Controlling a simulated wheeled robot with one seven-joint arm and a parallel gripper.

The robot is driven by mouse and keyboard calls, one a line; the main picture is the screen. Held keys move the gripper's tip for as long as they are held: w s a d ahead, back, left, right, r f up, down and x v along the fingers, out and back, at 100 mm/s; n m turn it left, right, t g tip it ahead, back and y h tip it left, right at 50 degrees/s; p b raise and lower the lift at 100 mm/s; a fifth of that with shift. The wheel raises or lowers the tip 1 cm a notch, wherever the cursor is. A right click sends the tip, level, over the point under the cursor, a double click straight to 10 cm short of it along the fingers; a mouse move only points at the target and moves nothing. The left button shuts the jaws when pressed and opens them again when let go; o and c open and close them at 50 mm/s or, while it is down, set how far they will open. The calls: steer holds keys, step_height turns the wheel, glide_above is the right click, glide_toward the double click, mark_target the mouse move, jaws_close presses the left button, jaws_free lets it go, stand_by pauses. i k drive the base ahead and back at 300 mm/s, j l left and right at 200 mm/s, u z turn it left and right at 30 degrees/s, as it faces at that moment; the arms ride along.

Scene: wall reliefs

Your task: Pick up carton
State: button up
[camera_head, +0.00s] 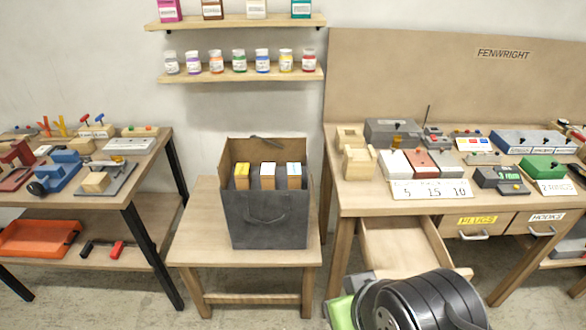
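Three narrow cartons stand upright side by side in an open dark grey bag (268,222): a yellow-topped carton (242,174), a white-topped carton (267,176) and a blue-and-white carton (294,174). Their lower parts are hidden by the bag's front wall. The bag stands on a low wooden table (190,240). Other boxes stand on the top wall shelf: pink (169,10), brown (212,9), cream (256,8) and teal (301,8). Part of my arm, black with green and grey parts, shows at the bottom right; no gripper fingers can be made out.
A lower shelf (242,76) holds several small jars. The right workbench (375,200) carries blocks and devices; its drawer (405,248) is pulled out beside the low table. The left bench (120,190) holds tools. The low table is bare around the bag.

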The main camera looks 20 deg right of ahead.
mark_target(294, 174)
steer(key=i+j+z, duration=0.1)
steer(key=i+j, duration=0.4)
steer(key=i+j+z, duration=0.1)
steer(key=i+j, duration=0.35)
steer(key=i+j+z, duration=0.1)
steer(key=i+j, duration=0.35)
steer(key=j, duration=0.25)
